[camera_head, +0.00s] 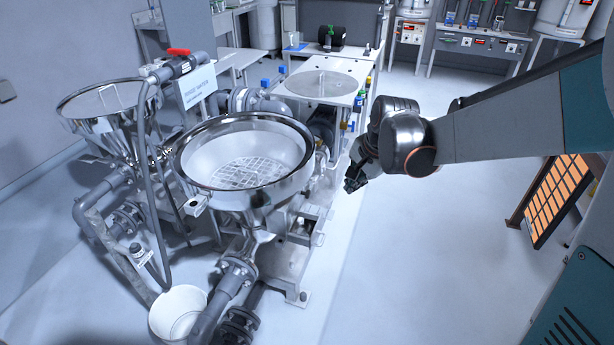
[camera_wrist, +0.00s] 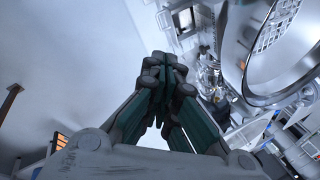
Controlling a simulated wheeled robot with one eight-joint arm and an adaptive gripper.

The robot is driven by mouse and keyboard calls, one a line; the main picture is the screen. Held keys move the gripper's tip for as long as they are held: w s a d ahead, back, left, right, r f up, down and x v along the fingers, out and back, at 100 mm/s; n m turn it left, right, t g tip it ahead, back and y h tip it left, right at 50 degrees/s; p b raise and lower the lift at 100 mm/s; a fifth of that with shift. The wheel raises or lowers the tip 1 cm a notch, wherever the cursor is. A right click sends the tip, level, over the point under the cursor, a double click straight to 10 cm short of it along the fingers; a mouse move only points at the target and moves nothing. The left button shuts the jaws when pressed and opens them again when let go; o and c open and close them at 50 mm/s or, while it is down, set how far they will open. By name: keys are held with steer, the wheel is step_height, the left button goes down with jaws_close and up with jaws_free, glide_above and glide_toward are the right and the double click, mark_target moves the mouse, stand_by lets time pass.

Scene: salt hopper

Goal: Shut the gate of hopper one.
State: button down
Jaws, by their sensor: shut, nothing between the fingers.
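Two steel hoppers stand to the left in the head view. The nearer hopper (camera_head: 290,190) is a wide shiny bowl with a grid inside, and the farther hopper (camera_head: 65,108) is behind it at the left. I cannot tell which is hopper one. No gate can be clearly made out; the outlets under the bowls are partly hidden by pipes and frames. My gripper (camera_head: 353,185) is shut and empty, in the air to the right of the nearer hopper and apart from it. In the wrist view my gripper (camera_wrist: 168,62) has its fingers together, with the bowl (camera_wrist: 250,80) at upper right.
A red-handled valve (camera_head: 178,51) sits on a pipe and hose above the hoppers, beside a sign (camera_head: 196,86). A white bucket (camera_head: 160,310) stands below. An orange-panelled frame (camera_head: 550,195) stands at right. The floor between is clear.

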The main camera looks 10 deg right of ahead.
mark_target(314, 235)
steer(key=w+d+f+m+g+y, duration=0.15)
steer(key=w+f+m, duration=0.25)
steer(key=f, duration=0.6)
steer(key=w+d+f+m, duration=0.3)
steer(key=f+m, duration=0.1)
steer(key=f, duration=0.6)
steer(key=w+d+f+m+g+y, duration=0.1)
steer(key=w+d+f+m, duration=0.2)
steer(key=f, duration=0.6)
steer(key=w+a+f+b, duration=0.4)
steer(key=a+f, duration=0.3)
steer(key=f, duration=0.3)
steer(key=shift+f, duration=0.15)
steer(key=shift+a+h, duration=0.1)
steer(key=shift+h, duration=0.15)
steer(key=w+a, duration=0.1)
steer(key=a, duration=0.1)
steer(key=w+a, duration=0.1)
steer(key=a, duration=0.1)
steer(key=w+a, duration=0.1)
steer(key=a, duration=0.1)
steer(key=shift+w+a, duration=0.15)
steer(key=shift+w, duration=0.2)
